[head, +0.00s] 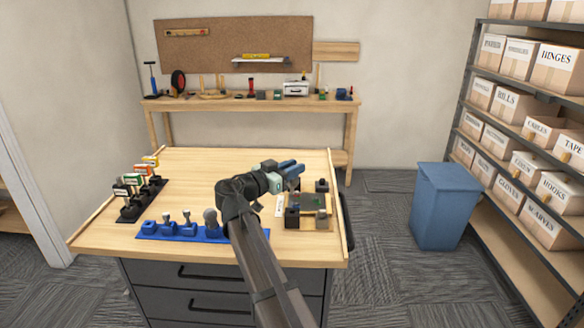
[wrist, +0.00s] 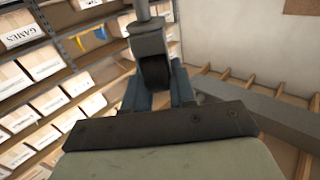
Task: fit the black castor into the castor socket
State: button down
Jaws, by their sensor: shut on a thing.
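My gripper (head: 291,168) is over the right part of the workbench, above the wooden board (head: 309,224), with its blue fingers pointing right. In the wrist view my gripper (wrist: 156,90) is shut on the castor (wrist: 148,40), which has a grey fork, a dark wheel between the fingers and a stem pointing to the top of the picture. The castor cannot be made out in the head view. The board carries several dark and grey blocks at its corners. I cannot tell which of them is the castor socket.
A blue rack (head: 158,236) with several grey-stemmed pieces lies at the bench's front. A black rack (head: 130,213) with coloured-top pieces stands at the left. A white label (head: 279,206) lies beside the board. Raised strips edge the bench sides. A blue bin (head: 440,208) stands on the right.

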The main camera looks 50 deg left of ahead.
aim_at(292, 185)
jog(key=shift+f, duration=2.65)
jog(key=shift+f, duration=1.85)
jog(key=c, duration=0.8)
grip_release()
jog(key=shift+c, duration=0.2)
jog(key=shift+s, duration=0.1)
jog(key=s, duration=1.3)
jog(key=shift+s, duration=0.3)
